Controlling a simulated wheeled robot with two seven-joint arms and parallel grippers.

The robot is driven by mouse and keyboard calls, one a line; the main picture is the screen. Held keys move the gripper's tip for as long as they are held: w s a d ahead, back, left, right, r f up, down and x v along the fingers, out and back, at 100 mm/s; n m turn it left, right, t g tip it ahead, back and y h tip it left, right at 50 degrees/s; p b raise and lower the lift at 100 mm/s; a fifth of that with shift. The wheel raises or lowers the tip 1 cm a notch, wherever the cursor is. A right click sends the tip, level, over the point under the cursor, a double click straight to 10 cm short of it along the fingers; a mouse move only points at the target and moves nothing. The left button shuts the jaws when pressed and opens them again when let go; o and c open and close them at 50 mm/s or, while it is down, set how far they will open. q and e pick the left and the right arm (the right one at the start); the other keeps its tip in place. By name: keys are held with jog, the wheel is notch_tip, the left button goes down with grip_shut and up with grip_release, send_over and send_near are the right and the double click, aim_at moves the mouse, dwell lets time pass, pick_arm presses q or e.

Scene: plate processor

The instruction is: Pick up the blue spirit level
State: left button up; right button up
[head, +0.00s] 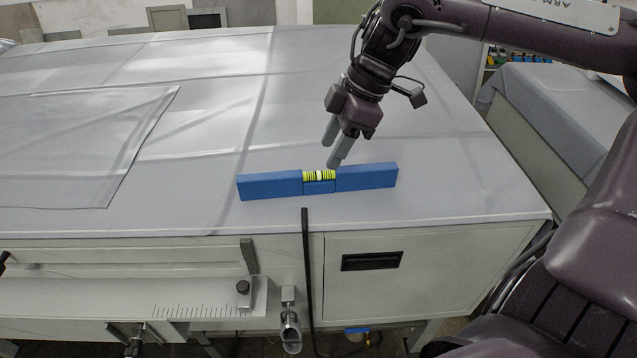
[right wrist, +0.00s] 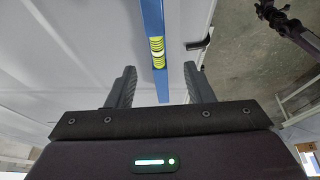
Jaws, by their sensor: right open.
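The blue spirit level (head: 270,186) lies on the grey covered table (head: 430,170), close to its front edge. It has a yellow-green vial in its middle. My right gripper (head: 333,150) is open and empty, just above and behind the level near the vial. In the right wrist view the level (right wrist: 152,20) runs lengthwise between the two open fingers of the right gripper (right wrist: 160,88), beyond their tips, with the vial ahead of them. The fingers appear apart from the level.
A flat grey sheet (head: 70,140) lies on the left of the table. A thin black rod (head: 307,265) stands at the front edge, just below the level. The tabletop around the level is clear. A second covered table (head: 560,110) stands at the right.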

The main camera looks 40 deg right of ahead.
aim_at(321, 172)
jog(key=x, duration=0.3)
jog(key=shift+w+d+p, duration=0.15)
jog(key=shift+d+p, duration=0.15)
jog(key=shift+a+f, duration=0.25)
jog(key=shift+p+x, duration=0.9)
jog(key=shift+x, duration=1.4)
pick_arm(q)
jog(key=shift+w+d+r, duration=0.1)
jog(key=shift+w+r, duration=0.2)
jog(key=shift+r, duration=0.25)
jog(key=shift+w+d+r, duration=0.1)
jog(key=shift+w+r, duration=0.2)
jog(key=shift+r, duration=0.2)
pick_arm(e)
jog(key=shift+d+f, duration=0.1)
grip_shut()
